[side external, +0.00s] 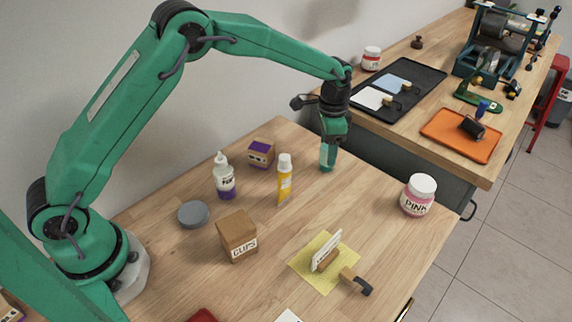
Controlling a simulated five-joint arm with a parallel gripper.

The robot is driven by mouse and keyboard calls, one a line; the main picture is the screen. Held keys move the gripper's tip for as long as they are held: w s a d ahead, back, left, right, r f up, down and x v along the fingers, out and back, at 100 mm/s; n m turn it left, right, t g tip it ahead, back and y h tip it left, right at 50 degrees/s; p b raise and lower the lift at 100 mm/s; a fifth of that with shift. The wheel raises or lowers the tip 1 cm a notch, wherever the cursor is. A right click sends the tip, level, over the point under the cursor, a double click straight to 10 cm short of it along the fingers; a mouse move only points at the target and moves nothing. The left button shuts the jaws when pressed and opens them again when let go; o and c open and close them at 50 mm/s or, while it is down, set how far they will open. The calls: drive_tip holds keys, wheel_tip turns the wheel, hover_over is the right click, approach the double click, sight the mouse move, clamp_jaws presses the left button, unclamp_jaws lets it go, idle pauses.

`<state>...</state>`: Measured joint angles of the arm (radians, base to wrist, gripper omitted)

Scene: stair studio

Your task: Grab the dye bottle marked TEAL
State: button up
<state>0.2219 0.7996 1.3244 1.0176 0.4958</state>
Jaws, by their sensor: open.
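I see no bottle whose label I can read as TEAL. A white dropper bottle (224,178) with a purple lower part stands upright on the wooden table, its label too small to read surely. A yellow bottle (284,182) with a white cap stands to its right. My green gripper (327,162) points down to the right of the yellow bottle, apart from it, near the table's far edge. It is open. Its fingers overlap in this view, and I cannot tell whether anything teal stands between or behind them.
A PINK jar (418,195) stands at the right. A purple-and-tan box (261,153), a grey round lid (193,215) and a CLIPS box (237,238) stand at the left. A second bench holds an orange tray (447,140).

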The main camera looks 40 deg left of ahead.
drive_tip(key=shift+c, duration=0.3)
drive_tip(key=c, duration=1.1)
drive_tip(key=shift+r, duration=0.15)
drive_tip(key=shift+r, duration=0.4)
wheel_tip(320, 180, up, 3)
drive_tip(key=shift+r, duration=0.15)
drive_tip(key=s+d+r, duration=0.4)
drive_tip(key=s+d, duration=0.1)
drive_tip(key=s+d+r, duration=0.2)
drive_tip(key=s+d, duration=0.1)
drive_tip(key=shift+d+r, duration=0.25)
drive_tip(key=shift+r, duration=0.1)
